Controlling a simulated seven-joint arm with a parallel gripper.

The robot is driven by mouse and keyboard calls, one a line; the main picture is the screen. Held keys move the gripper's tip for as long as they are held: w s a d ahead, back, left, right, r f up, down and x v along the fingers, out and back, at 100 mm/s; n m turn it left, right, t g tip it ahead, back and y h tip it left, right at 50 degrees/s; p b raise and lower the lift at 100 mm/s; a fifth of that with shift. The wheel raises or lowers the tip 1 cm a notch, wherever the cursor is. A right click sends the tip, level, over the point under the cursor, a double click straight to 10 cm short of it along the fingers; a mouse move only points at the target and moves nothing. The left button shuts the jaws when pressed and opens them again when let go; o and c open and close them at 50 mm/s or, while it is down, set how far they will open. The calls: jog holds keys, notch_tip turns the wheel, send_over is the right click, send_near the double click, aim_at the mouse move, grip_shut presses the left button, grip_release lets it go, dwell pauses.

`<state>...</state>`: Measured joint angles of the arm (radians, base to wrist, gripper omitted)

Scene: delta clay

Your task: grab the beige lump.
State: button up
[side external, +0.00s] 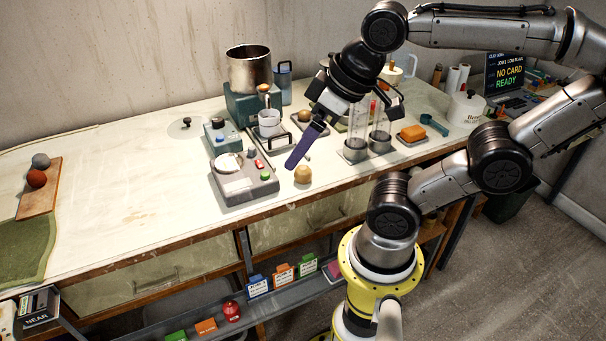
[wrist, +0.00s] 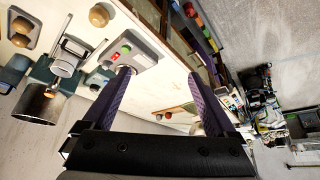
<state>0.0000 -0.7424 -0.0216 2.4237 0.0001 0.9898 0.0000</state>
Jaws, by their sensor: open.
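The beige lump (side external: 303,174) is a small round ball on the pale worktop near its front edge, right of the grey button device. In the wrist view a beige ball (wrist: 98,15), which appears to be the same lump, lies at the top left, outside the space between the fingers. My gripper (side external: 299,153) is above the worktop, tilted, with a purple finger pointing down-left beside and a little above the lump; the other finger is not clear there. In the wrist view my gripper (wrist: 163,72) is open, its two purple fingers wide apart with nothing held.
The grey button device (side external: 244,178) stands left of the lump. A metal pot (side external: 249,70) is behind. The worktop's left middle is mostly clear; a board (side external: 39,200) carries two balls.

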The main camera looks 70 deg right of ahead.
jog(key=w+a+r+m+t+y, duration=0.1)
jog(key=w+a+r+t+y, duration=0.25)
jog(key=w+a, duration=0.3)
jog(key=w+a+r+m+t+y, duration=0.1)
jog(key=w+a+r+t+y, duration=0.1)
jog(key=w+a+r+t, duration=0.45)
jog(key=m+g+h, duration=0.9)
jog(key=m+h, duration=0.2)
jog(key=h, duration=1)
send_over(304, 180)
jog(key=f+v, duration=0.1)
jog(key=v, duration=0.4)
notch_tip(304, 180, down, 7)
jog(key=shift+g+y, duration=0.25)
jog(key=shift+g, duration=0.05)
notch_tip(304, 180, down, 21)
jog(key=shift+f, duration=0.2)
jog(key=shift+m, duration=0.3)
jog(key=shift+x, duration=3.6)
